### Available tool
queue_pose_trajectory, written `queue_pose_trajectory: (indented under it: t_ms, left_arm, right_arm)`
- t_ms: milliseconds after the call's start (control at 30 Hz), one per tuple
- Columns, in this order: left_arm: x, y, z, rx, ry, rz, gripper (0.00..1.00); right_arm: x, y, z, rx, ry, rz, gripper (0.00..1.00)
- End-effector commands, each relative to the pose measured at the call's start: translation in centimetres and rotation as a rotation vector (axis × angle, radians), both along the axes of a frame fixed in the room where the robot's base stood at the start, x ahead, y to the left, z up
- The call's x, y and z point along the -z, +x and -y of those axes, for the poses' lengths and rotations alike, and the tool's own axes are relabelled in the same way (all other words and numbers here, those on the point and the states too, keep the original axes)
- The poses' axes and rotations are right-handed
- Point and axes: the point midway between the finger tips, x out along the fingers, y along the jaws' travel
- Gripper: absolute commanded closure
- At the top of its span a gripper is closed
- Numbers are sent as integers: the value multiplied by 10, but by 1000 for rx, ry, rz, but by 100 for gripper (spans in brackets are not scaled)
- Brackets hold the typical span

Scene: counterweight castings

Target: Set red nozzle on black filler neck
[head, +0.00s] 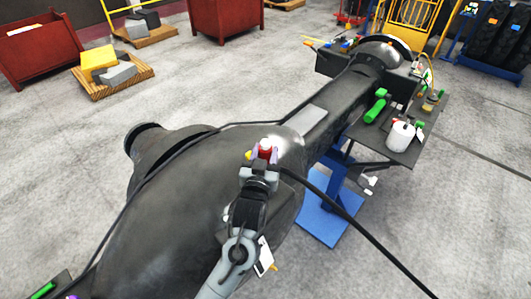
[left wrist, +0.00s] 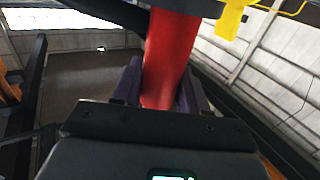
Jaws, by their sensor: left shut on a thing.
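The red nozzle (head: 266,150) is held by my left gripper (head: 262,165) above the big dark casting (head: 190,195), near its middle. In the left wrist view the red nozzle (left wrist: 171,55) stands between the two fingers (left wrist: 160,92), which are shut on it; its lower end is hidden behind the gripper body. I cannot pick out the black filler neck with certainty; the gripper and dark surfaces may hide it. My right gripper is not in view.
A side table (head: 400,145) at the right bears a white container (head: 400,136) and a green cylinder (head: 376,108). A black cable (head: 350,222) runs past the gripper. Red bins (head: 38,48) and pallets stand at the back left. Open floor lies at right.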

Motion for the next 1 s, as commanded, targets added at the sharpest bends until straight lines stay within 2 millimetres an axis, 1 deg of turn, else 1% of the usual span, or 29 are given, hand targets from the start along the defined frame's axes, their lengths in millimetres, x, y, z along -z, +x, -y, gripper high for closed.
queue_pose_trajectory:
  t_ms: [267, 767, 1000]
  left_arm:
    - [-3, 0, 0, 0, -2, 3, 79]
    - [-2, 0, 0, 0, -2, 4, 79]
    - [-3, 0, 0, 0, -2, 4, 79]
  right_arm:
    - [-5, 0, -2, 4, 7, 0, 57]
    - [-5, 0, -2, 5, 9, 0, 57]
    - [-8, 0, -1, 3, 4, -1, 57]
